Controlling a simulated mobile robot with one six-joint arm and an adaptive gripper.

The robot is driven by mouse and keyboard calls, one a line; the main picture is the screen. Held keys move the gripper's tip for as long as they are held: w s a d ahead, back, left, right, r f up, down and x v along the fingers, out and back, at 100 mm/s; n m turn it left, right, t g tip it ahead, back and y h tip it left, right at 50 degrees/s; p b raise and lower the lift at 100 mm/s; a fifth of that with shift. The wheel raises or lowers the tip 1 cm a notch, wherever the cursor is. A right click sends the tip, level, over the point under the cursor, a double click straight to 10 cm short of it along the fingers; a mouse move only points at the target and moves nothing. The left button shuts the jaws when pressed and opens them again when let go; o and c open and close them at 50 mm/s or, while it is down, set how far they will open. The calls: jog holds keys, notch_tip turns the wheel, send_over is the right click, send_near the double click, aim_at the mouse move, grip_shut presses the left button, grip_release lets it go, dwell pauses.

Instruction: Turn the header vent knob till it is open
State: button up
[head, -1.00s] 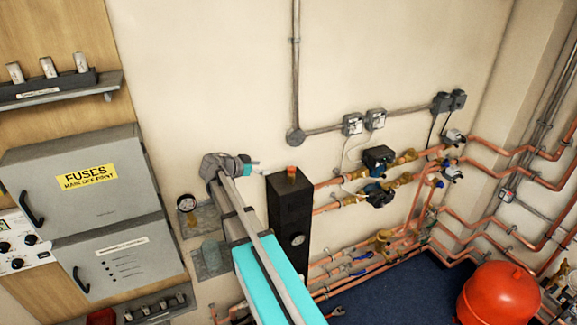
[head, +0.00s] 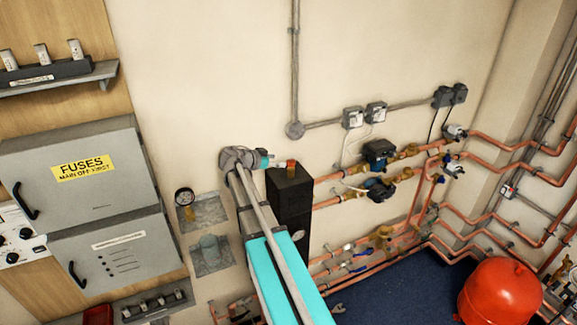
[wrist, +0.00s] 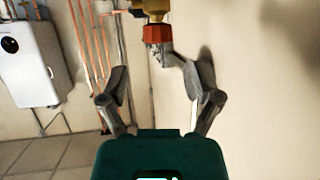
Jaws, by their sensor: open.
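The header vent knob is a red-orange cap (head: 291,163) on top of the tall black header (head: 290,195) in the head view. In the wrist view the red knob (wrist: 157,33) sits at top centre below a brass fitting (wrist: 154,8). My gripper (head: 277,162) is just left of the knob in the head view, at about its height. The knob's exact angle is not clear.
Copper pipes with pumps (head: 380,153) and valves run right of the header. A red vessel (head: 500,292) stands on the blue floor.

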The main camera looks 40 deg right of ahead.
aim_at(290, 160)
jog(key=shift+b+x, duration=1.05)
jog(key=shift+x, duration=2.25)
jog(key=c, duration=1.1)
jog(key=shift+s+a, duration=0.15)
jog(key=shift+a, duration=0.1)
grip_shut()
jog(key=shift+d, duration=0.15)
